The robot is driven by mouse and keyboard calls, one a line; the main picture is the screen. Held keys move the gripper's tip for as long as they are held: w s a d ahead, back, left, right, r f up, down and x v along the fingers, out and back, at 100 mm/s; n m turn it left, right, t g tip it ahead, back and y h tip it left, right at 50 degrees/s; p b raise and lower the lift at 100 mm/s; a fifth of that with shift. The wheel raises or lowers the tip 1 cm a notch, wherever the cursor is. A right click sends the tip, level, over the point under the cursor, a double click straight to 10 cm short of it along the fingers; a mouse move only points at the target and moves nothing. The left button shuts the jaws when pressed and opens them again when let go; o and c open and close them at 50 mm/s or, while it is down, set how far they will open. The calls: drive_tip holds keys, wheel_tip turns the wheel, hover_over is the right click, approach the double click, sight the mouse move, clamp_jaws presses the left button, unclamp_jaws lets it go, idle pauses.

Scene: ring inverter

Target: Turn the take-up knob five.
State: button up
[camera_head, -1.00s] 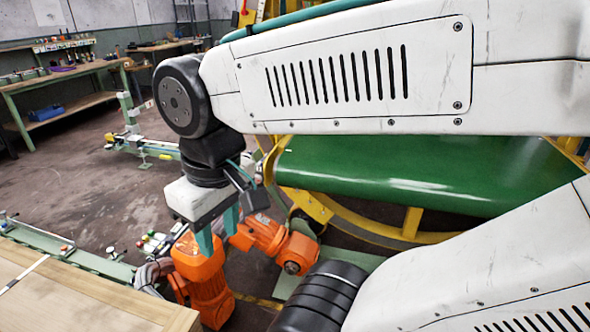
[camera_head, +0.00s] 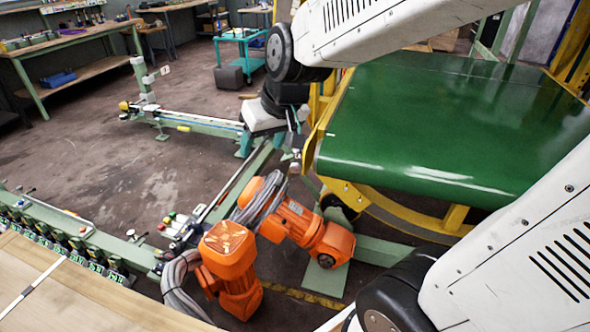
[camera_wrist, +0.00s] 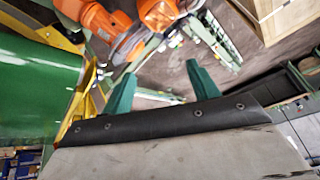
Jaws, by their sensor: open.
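A row of several small dark and green knob-like units (camera_head: 65,243) runs along a green rail at the lower left in the head view. I cannot tell which of them is take-up knob five. My gripper (camera_head: 268,146) has teal fingers and hangs over the green rails near the middle of the head view, well apart from that row. In the wrist view my gripper (camera_wrist: 160,70) is open, its two fingers spread with nothing between them. No numbered knob can be made out in the wrist view.
Orange motors (camera_head: 232,262) with grey cables stand between my gripper and the row. A green belt (camera_head: 440,125) on a yellow frame fills the right. A wooden surface (camera_head: 70,300) is at the lower left. Open floor (camera_head: 90,160) lies behind the rail.

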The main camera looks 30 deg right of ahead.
drive_tip(key=w+d+f+m+t+h, duration=0.1)
drive_tip(key=w+d+f+t+h, duration=0.1)
drive_tip(key=w+f, duration=0.45)
drive_tip(key=w+d+f+m+t+h, duration=0.1)
drive_tip(key=w+d+f+t, duration=0.15)
drive_tip(key=w, duration=0.75)
drive_tip(key=w+d+f+t+h, duration=0.1)
drive_tip(key=w+d+f+h, duration=0.15)
drive_tip(key=w+f, duration=0.45)
drive_tip(key=m+h, duration=0.1)
drive_tip(key=h, duration=0.9)
approach(295, 170)
drive_tip(key=x, duration=0.3)
drive_tip(key=shift+t, duration=0.25)
drive_tip(key=x, duration=0.7)
drive_tip(key=shift+w+d, duration=0.1)
drive_tip(key=c, duration=1)
